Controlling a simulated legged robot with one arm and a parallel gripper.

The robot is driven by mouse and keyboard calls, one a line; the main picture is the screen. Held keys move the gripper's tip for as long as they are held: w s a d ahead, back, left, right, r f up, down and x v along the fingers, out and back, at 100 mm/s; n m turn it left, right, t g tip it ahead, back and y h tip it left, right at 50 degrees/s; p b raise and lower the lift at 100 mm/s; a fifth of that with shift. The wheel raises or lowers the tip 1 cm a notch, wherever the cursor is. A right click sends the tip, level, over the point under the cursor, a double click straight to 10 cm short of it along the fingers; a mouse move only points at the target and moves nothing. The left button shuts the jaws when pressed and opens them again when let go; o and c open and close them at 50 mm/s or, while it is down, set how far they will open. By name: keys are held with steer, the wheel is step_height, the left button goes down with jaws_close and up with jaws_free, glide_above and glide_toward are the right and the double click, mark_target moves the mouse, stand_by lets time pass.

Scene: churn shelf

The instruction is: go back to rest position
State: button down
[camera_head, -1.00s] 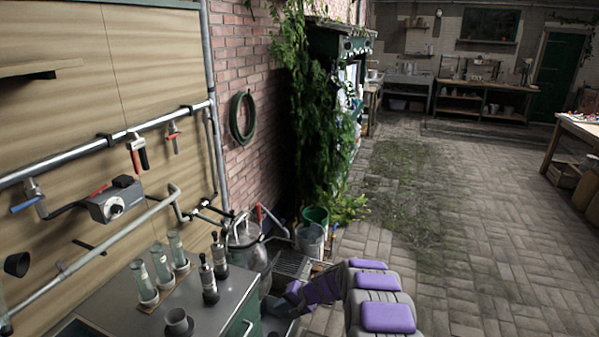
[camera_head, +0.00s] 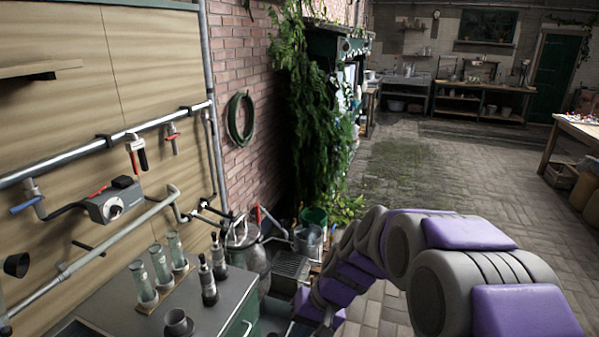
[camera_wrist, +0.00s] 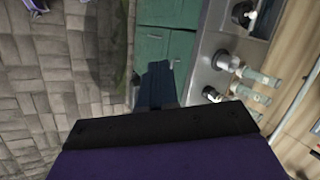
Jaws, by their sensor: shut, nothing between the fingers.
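My gripper (camera_wrist: 163,84) shows in the wrist view as a dark blue pair of fingers, closed together with nothing held. It points toward the green cabinet (camera_wrist: 165,45) under the steel bench top. In the head view my grey and purple arm spans the lower right, bending down toward the front of the bench. The fingers cannot be made out there.
The steel bench top (camera_head: 218,292) carries a rack of glass tubes (camera_head: 161,268), two dark-topped bottles (camera_head: 208,281) and a small cup (camera_head: 178,322). A metal churn (camera_head: 243,245) and a bucket (camera_head: 308,240) stand beyond. The paved floor (camera_head: 460,175) is open to the right.

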steer(key=s+d+r+h, duration=0.1)
steer(key=s+d, duration=0.3)
steer(key=s, duration=0.4)
steer(key=s+d+r+h, duration=0.1)
steer(key=s+d+h, duration=0.1)
steer(key=s+d, duration=0.3)
steer(key=s+d+r+h, duration=0.1)
steer(key=s+d, duration=0.4)
steer(key=s, duration=0.8)
steer(key=shift+d+r+g+h, duration=0.15)
steer(key=shift+r+g+h, duration=0.15)
steer(key=shift+h, duration=0.5)
